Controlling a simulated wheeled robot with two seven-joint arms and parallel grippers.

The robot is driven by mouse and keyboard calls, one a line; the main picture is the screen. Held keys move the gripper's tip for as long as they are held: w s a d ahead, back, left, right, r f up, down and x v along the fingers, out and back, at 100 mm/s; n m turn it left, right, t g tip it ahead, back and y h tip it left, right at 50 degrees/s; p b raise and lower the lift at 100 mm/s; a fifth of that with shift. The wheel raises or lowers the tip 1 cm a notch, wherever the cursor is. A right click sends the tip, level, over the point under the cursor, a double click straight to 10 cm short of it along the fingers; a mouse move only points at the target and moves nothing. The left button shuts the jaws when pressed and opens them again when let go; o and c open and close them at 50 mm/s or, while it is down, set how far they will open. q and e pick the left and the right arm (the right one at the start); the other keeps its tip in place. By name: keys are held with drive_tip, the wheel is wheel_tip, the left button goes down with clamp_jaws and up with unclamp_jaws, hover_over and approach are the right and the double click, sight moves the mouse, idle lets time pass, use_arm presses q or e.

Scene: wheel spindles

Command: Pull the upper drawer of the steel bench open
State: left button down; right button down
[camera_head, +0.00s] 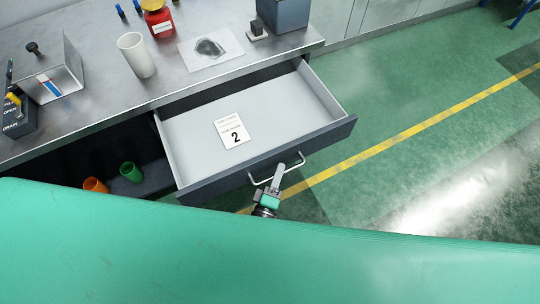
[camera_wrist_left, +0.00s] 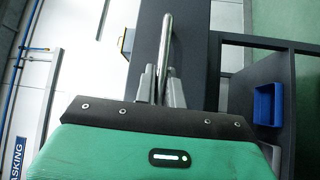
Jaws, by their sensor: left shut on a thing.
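The upper drawer (camera_head: 190,140) of the steel bench (camera_head: 175,75) stands well out from the bench front in the head view. Its inside is pale grey and holds one white card marked 2 (camera_head: 232,131). My left gripper (camera_head: 279,172) is at the bar handle (camera_head: 295,168) on the dark drawer front (camera_head: 325,144), with its fingers shut on the bar. In the left wrist view the two fingers (camera_wrist_left: 161,86) close around the metal handle bar (camera_wrist_left: 166,45). My right gripper is not in view.
On the bench top stand a white cup (camera_head: 136,55), a red container (camera_head: 158,20) and a metal holder (camera_head: 55,75). An orange cup (camera_head: 95,185) and a green cup (camera_head: 131,172) sit in the open space below. Green floor lies clear to the right.

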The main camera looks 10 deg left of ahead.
use_arm(q)
drive_tip(key=shift+s+d, duration=0.35)
drive_tip(key=shift+s, duration=0.2)
drive_tip(key=shift+s+d, duration=0.3)
drive_tip(key=shift+s, duration=0.2)
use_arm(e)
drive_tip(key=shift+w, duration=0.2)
use_arm(q)
drive_tip(key=c, duration=1.5)
unclamp_jaws()
